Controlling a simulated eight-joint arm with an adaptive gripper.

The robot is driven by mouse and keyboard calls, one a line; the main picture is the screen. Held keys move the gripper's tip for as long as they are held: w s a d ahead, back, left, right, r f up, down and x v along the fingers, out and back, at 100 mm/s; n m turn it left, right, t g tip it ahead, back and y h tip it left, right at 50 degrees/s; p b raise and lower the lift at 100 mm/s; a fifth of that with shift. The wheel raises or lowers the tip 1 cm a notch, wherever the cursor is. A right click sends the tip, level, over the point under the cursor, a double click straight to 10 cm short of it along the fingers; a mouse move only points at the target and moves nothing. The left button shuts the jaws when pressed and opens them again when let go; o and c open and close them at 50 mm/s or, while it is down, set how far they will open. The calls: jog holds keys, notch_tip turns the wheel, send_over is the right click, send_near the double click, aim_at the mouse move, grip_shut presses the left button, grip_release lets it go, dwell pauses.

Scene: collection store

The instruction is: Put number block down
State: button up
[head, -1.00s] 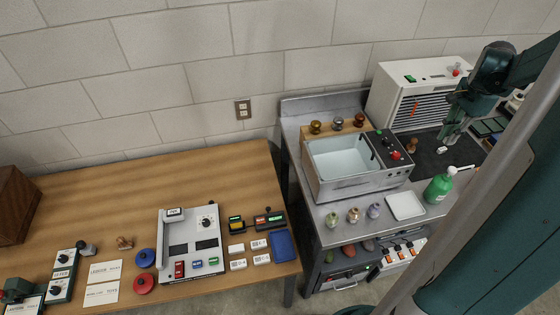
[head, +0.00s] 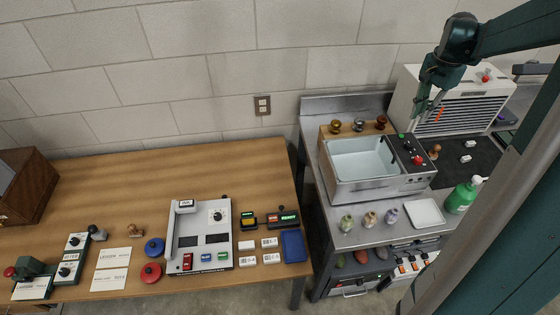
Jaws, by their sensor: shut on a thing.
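My gripper (head: 418,112) hangs at the right, its fingers pointing down, in front of the white slatted cabinet and above the back of the metal sink unit. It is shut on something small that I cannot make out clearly. Two small white blocks (head: 470,143) (head: 466,158) lie apart on the dark mat (head: 483,166), to the right of and below my gripper. Several more white blocks (head: 271,258) lie in two rows on the wooden table (head: 120,200), beside a blue tray (head: 292,246). Their markings are too small to read.
The sink unit (head: 352,187) stands on the metal bench, with small bottles in front and knobs behind. A green bottle (head: 461,196) and white tray (head: 425,212) are at the right. The white cabinet (head: 462,95) backs the mat. A wooden stamp (head: 435,152) stands on the mat.

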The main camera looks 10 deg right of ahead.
jog(key=w+a+n+b, duration=0.25)
jog(key=w+a, duration=0.55)
jog(key=a, duration=0.4)
jog(key=n+b, duration=0.6)
jog(key=n, duration=0.6)
send_over(262, 165)
notch_tip(262, 165, down, 25)
jog(key=shift+f+b, duration=0.3)
jog(key=shift+f, duration=2.85)
jog(key=shift+f+b, duration=0.35)
jog(key=shift+f, duration=1.5)
